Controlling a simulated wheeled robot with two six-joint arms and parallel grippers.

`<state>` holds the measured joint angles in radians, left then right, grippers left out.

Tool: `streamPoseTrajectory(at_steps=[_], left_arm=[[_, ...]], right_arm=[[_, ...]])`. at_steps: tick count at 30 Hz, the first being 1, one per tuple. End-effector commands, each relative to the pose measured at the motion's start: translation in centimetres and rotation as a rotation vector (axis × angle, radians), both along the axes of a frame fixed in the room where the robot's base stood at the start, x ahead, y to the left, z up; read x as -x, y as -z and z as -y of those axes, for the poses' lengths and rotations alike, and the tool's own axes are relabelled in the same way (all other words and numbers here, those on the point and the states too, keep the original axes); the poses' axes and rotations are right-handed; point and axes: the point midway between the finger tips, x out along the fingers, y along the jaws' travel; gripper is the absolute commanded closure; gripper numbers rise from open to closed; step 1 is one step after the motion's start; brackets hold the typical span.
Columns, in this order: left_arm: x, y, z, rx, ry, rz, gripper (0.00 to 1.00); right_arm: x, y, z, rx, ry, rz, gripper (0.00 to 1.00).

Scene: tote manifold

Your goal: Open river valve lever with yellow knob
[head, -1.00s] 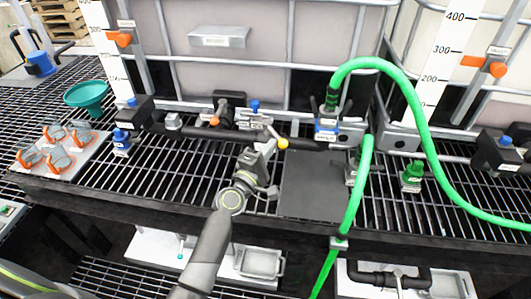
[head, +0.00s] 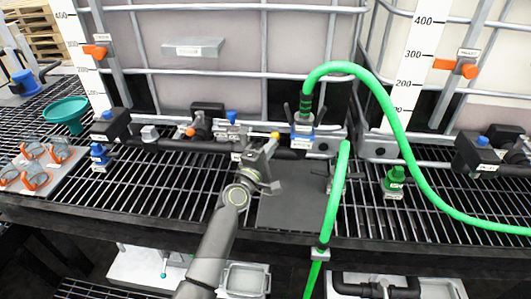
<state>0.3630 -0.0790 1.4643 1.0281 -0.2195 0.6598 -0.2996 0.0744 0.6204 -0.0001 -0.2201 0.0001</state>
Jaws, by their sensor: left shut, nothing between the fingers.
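The lever with the yellow knob (head: 275,135) sits on the pipe run in front of the left tank. The knob points to the right, and the lever lies close to the line of the dark pipe. My left gripper (head: 267,148) is shut and empty, with its tips just in front of the knob. I cannot tell if they touch it. The gripper hides part of the lever and pipe. The valve body (head: 236,132) shows left of it, with a blue-topped fitting (head: 231,117) behind. My right gripper is not in view.
A green hose (head: 338,195) hangs right of the gripper, over a dark plate (head: 285,205) on the grating. Another lever with an orange knob (head: 190,132) is to the left. A teal funnel (head: 66,112) and several goggles (head: 35,178) lie far left.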

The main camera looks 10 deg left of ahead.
Motion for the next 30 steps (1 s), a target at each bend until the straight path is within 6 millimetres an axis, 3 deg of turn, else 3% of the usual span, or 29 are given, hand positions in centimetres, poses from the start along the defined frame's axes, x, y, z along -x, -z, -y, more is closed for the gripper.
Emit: streamPoseTrajectory(at_steps=[12, 30], left_arm=[[-1.13, -0.25, 0.37, 0.001, -0.002, 0.005, 1.00], [-1.14, -0.42, 0.41, 0.003, -0.003, 0.009, 1.00]], right_arm=[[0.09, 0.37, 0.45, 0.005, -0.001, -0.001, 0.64], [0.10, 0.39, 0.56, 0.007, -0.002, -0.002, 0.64]])
